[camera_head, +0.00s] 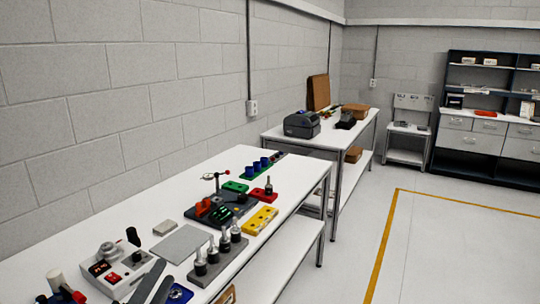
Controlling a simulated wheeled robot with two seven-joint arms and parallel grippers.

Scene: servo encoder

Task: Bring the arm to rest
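The fingers are in front of the white workbench (130,205), beside a grey box with a red display (102,268). The rest of the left arm is cut off by the frame. My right gripper and arm are not in view.
A grey mat (180,244), a rack of dark-tipped tools (222,252), a blue piece (180,293), a dark fixture (222,209) and a yellow block (261,220) are nearby. A printer (301,124) stands on a farther table. Floor to the right is clear.

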